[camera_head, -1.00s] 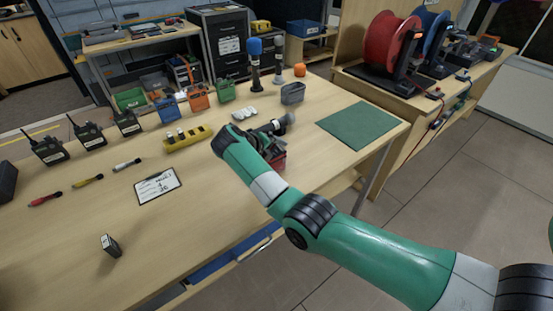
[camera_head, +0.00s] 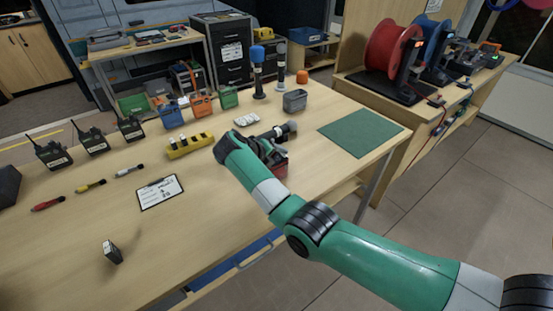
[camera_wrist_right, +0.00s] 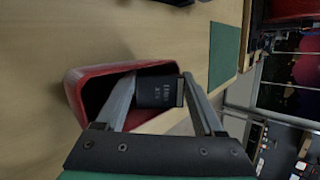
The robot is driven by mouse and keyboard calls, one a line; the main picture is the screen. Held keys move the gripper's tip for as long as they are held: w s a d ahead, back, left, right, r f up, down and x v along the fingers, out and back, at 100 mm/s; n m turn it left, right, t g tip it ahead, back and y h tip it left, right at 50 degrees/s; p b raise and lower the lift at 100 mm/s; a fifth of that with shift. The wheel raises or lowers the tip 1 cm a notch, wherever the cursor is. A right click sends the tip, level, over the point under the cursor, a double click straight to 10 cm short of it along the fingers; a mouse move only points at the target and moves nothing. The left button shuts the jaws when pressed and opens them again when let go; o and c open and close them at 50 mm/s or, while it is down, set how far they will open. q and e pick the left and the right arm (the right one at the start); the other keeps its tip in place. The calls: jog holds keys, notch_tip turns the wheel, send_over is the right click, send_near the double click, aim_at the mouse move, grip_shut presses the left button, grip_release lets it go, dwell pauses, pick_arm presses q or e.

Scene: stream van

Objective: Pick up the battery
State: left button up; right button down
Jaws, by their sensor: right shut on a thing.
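A dark battery (camera_wrist_right: 158,92) with small pale print is between the two fingers of my right gripper (camera_wrist_right: 159,78) in the right wrist view. The gripper is shut on it. A red open-topped bin (camera_wrist_right: 92,72) lies just behind and beside the battery in that view. In the head view my right gripper (camera_head: 274,136) is over the table's right part, and the red bin (camera_head: 281,170) shows partly behind my arm. The held battery is not clear there. Another small dark block (camera_head: 112,251) stands alone at the table's front left. My left gripper is not in view.
A yellow holder (camera_head: 190,146), a clipboard (camera_head: 160,192), several radios (camera_head: 92,141) and coloured pens (camera_head: 88,187) stand or lie on the table. A green mat (camera_head: 361,132) is bare at the right. A grey bin (camera_head: 295,101) is behind my gripper. The front middle is clear.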

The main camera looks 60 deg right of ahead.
aim_at(275, 158)
notch_tip(275, 158, up, 4)
jog(key=p, duration=0.3)
jog(key=s+a+r+p, duration=0.7)
jog(key=s+r+p, duration=0.2)
jog(key=p, duration=0.6)
jog(key=s, duration=0.2)
jog(key=shift+s+a, duration=0.3)
jog(key=shift+s, duration=0.05)
